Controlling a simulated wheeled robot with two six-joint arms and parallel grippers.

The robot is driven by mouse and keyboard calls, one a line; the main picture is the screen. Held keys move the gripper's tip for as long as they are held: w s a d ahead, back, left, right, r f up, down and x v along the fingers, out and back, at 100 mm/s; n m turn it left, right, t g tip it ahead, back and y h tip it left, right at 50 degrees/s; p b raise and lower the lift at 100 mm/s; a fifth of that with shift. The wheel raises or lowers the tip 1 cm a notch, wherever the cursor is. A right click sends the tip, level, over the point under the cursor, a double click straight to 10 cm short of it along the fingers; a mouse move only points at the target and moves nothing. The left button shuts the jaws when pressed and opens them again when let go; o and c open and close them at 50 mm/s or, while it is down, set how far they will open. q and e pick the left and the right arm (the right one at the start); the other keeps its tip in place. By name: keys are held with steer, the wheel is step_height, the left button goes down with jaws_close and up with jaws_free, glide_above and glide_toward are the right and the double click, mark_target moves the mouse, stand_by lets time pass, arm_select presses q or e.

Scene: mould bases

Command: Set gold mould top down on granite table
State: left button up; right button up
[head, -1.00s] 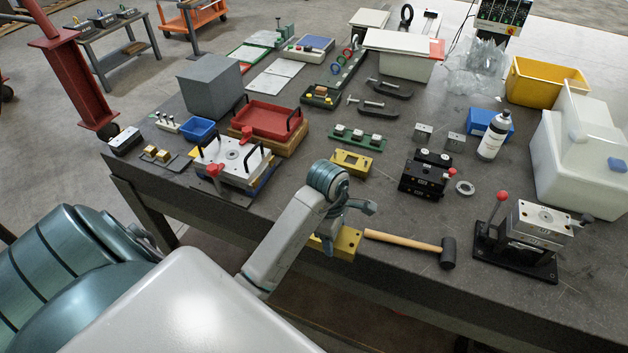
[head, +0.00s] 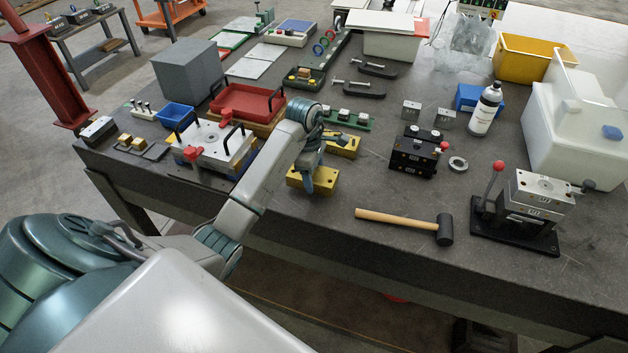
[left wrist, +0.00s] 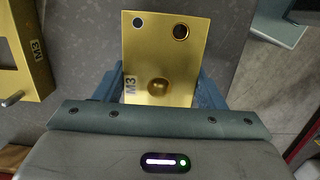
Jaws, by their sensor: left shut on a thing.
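The gold mould top (head: 299,180) is in the jaws of my left gripper (head: 312,188), near the front of the dark granite table (head: 330,235). In the left wrist view the top (left wrist: 160,55) shows a face with two holes, a round dimple and the mark M3, and the blue fingers (left wrist: 158,92) are shut on its sides. I cannot tell whether it touches the table. A second gold block (head: 346,144), also marked M3 in the left wrist view (left wrist: 38,62), sits just behind it, partly hidden by my arm. My right gripper is not in view.
A mallet (head: 405,222) lies to the right. A silver-topped block with black handles (head: 213,145) stands to the left, a black block (head: 413,152) further right. The table between the held piece and the mallet is bare.

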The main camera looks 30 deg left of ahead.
arm_select(q)
steer(key=shift+f+p, duration=0.5)
steer(key=shift+f, duration=0.4)
steer(key=shift+f, duration=0.1)
steer(key=o, duration=1.6)
steer(key=shift+s, duration=0.1)
